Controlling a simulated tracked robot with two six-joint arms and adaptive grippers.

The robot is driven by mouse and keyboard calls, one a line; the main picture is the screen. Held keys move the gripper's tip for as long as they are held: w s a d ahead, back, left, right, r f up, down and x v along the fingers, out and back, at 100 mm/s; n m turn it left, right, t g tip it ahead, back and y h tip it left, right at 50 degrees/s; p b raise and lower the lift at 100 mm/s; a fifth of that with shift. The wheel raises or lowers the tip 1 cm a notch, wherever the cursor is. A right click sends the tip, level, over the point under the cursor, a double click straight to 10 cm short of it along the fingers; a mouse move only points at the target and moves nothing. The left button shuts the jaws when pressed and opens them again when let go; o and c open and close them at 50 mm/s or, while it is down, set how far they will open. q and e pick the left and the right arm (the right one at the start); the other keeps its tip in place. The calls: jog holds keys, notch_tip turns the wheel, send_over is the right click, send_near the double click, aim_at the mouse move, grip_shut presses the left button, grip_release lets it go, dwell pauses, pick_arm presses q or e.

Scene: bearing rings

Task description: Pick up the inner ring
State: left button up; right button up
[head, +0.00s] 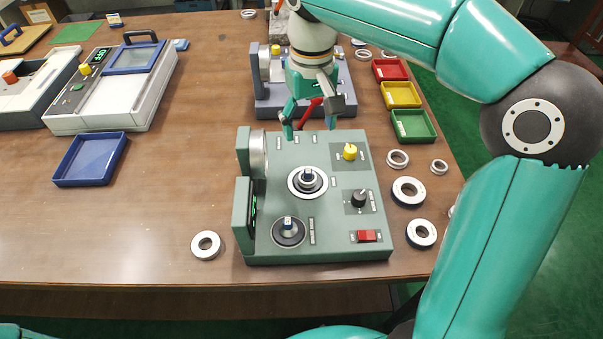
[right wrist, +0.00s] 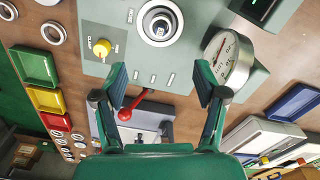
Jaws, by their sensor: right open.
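Several bearing rings are in view, and I cannot tell for sure which is the inner ring. A pale ring (head: 293,190) sits around the upper spindle of the green machine (head: 330,220); it also shows in the right wrist view (right wrist: 143,30). My right gripper (head: 310,125) is open and empty above the machine's far edge, fingers pointing down. My left gripper is not in view.
A second, grey-blue machine (head: 263,98) with a red lever (right wrist: 138,101) stands behind. Red (head: 390,70), yellow (head: 401,94) and green (head: 413,126) trays line the right side. A blue tray (head: 88,160) lies left. A dial gauge (right wrist: 232,58) stands on the green machine. The front-left table is clear.

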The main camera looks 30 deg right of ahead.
aim_at(307, 169)
notch_tip(307, 169, down, 9)
jog(key=shift+f+b, duration=0.1)
jog(key=shift+b, duration=0.45)
jog(key=shift+w+f, duration=0.15)
jog(key=shift+f, duration=2.5)
jog(key=c, duration=1.3)
jog(key=shift+o, duration=0.2)
jog(key=shift+r, duration=0.1)
